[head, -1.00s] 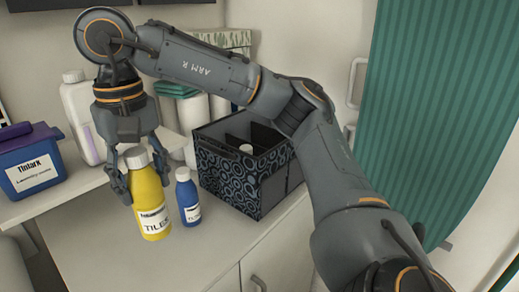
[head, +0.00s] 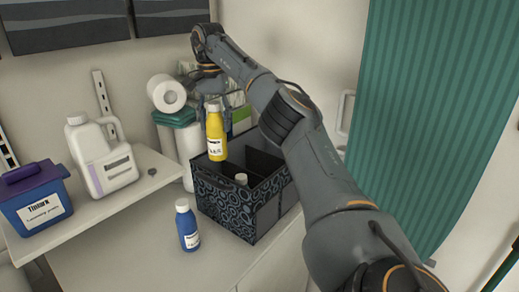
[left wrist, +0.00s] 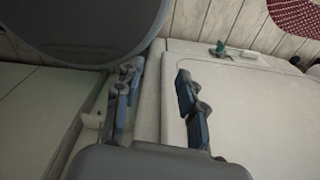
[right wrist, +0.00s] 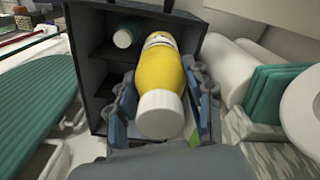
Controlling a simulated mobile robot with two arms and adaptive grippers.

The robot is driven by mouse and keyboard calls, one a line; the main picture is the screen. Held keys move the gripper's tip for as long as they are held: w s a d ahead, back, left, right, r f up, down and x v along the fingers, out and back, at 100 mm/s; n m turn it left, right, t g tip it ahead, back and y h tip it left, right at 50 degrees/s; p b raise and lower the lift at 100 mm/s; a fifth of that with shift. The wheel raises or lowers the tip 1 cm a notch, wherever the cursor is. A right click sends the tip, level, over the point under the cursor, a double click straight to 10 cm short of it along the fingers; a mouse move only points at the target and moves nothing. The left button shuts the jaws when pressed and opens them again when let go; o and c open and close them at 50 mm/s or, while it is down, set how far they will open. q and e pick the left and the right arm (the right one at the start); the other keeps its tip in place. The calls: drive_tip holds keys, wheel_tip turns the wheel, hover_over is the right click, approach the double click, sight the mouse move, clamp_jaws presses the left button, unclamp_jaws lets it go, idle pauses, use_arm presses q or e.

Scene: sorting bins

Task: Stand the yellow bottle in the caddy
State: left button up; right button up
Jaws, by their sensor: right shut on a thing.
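The yellow bottle (head: 215,146) is upright, with a white cap and a label, over the back-left part of the dark patterned caddy (head: 222,208). Its base is near rim level; I cannot tell if it touches. My right gripper (head: 210,103) is shut on its upper part. In the right wrist view the gripper (right wrist: 160,100) has a finger on each side of the yellow bottle (right wrist: 158,72), and the divided caddy (right wrist: 85,75) is behind it. My left gripper (left wrist: 153,100) shows only in the left wrist view, fingers apart and empty.
A white-capped bottle (head: 241,179) stands inside the caddy. A blue bottle (head: 187,228) stands on the counter left of the caddy. A white jug (head: 105,165) and a blue-purple box (head: 38,203) are on the left. A paper roll (head: 166,93) and folded teal cloths (head: 174,117) are behind.

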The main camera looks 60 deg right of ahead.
drive_tip(key=s+d+f+m, duration=0.3)
drive_tip(key=s+d, duration=0.2)
drive_tip(key=d, duration=0.6)
use_arm(q)
wheel_tip(320, 180, up, 3)
drive_tip(key=p, duration=0.2)
drive_tip(key=shift+r+p, duration=0.2)
drive_tip(key=shift+p, duration=0.1)
use_arm(e)
wheel_tip(320, 180, down, 18)
drive_tip(key=shift+a+m, duration=0.15)
drive_tip(key=shift+m, duration=0.15)
use_arm(q)
drive_tip(key=shift+f, duration=0.1)
use_arm(e)
drive_tip(key=shift+s+a+f, duration=0.1)
drive_tip(key=shift+s, duration=0.05)
drive_tip(key=o, duration=1.5)
drive_tip(key=shift+o, duration=0.2)
